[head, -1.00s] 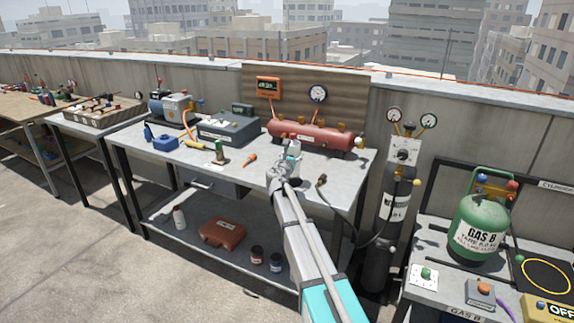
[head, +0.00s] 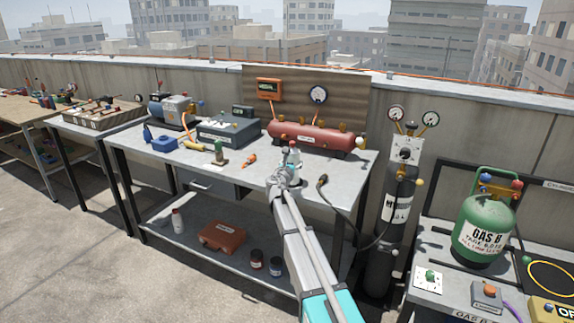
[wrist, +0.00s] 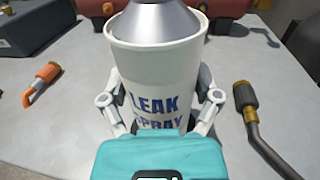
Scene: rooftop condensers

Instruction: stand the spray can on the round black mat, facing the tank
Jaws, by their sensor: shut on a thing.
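The spray can is a white cylinder with a grey cone top and blue "LEAK SPRAY" lettering. It fills the middle of the wrist view (wrist: 158,75) and shows small in the head view (head: 295,160). My gripper (head: 284,176) is shut on it, with a finger on each side. The can looks upright, its lettering towards the wrist camera. The red tank (head: 305,136) lies behind it at the back of the bench. A dark curved patch shows behind the can in the wrist view; I cannot tell whether it is the mat or shadow.
On the grey bench (head: 215,178), an orange-tipped tool (head: 249,159) lies left of the can and a brass-ended hose (head: 322,181) right of it. A dark grey box (head: 225,133) stands at the back left. The gas bottle (head: 398,205) stands beyond the bench's right end.

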